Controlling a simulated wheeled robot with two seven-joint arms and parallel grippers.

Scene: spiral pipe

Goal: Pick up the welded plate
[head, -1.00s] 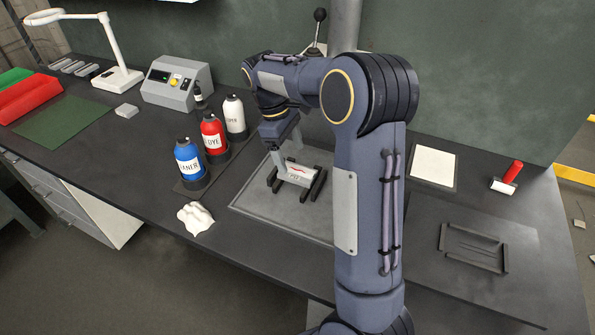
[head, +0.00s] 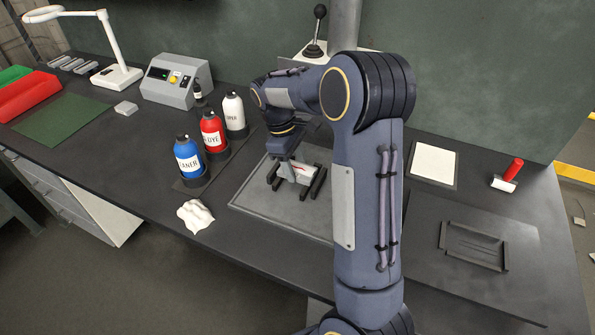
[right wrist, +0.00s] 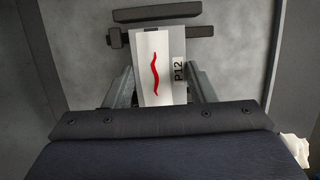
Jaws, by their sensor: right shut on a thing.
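The welded plate (head: 306,174) is a small pale block with a red wavy line on top, lying across two black rails in the grey tray (head: 250,200). In the right wrist view the plate (right wrist: 152,66) shows its red line and a "P12" label. My right gripper (head: 289,172) is down at the plate's left end in the head view. Its fingers (right wrist: 161,88) stand on either side of the plate, shut on it. The plate still appears to sit at the rails. My left gripper is not in view.
Blue, red and white spray cans (head: 212,132) stand left of the tray, with a crumpled white cloth (head: 195,216) in front. A grey control box (head: 175,80) is behind. To the right are a white sheet (head: 434,163), a red-handled tool (head: 508,176) and a dark framed mat (head: 474,248).

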